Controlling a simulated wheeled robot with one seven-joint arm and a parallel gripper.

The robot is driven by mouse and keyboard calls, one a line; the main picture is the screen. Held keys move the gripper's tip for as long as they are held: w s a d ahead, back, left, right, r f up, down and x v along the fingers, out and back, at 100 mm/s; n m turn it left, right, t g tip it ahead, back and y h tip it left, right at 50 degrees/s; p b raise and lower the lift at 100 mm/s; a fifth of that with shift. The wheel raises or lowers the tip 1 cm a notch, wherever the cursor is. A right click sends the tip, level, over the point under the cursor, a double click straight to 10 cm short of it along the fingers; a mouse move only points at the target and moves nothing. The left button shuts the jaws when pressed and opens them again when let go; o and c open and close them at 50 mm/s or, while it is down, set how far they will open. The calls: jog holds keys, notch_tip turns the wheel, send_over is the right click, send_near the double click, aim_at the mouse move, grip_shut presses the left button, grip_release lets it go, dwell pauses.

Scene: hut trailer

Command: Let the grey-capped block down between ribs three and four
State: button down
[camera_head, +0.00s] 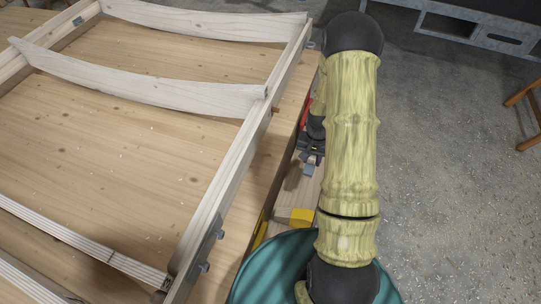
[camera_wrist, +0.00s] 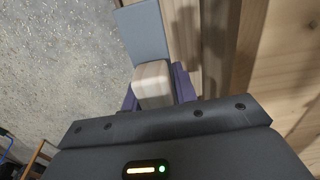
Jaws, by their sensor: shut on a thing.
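My gripper (camera_head: 312,150) is at the right outer side of the wooden frame, partly hidden by my arm in the head view. In the wrist view its dark purple fingers (camera_wrist: 155,98) are shut on a pale wooden block (camera_wrist: 152,82). A flat grey piece (camera_wrist: 143,32) shows just beyond the block; I cannot tell whether it is the block's cap. Two pale curved ribs, an upper one (camera_head: 205,20) and a lower one (camera_head: 150,88), cross the frame. Two straighter ribs (camera_head: 80,240) (camera_head: 30,284) cross at lower left. The ribs' numbering is not readable.
The frame's right rail (camera_head: 235,165) stands between my gripper and the bays. A yellow-ended wooden piece (camera_head: 296,215) lies on the bench edge beside a teal round surface (camera_head: 262,268). Open concrete floor (camera_head: 450,160) is at right; a grey rack (camera_head: 480,32) stands behind.

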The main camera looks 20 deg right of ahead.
jog(key=shift+r+p, duration=1.55)
jog(key=shift+p, duration=0.25)
jog(key=shift+f, duration=0.1)
jog(key=shift+a, duration=0.1)
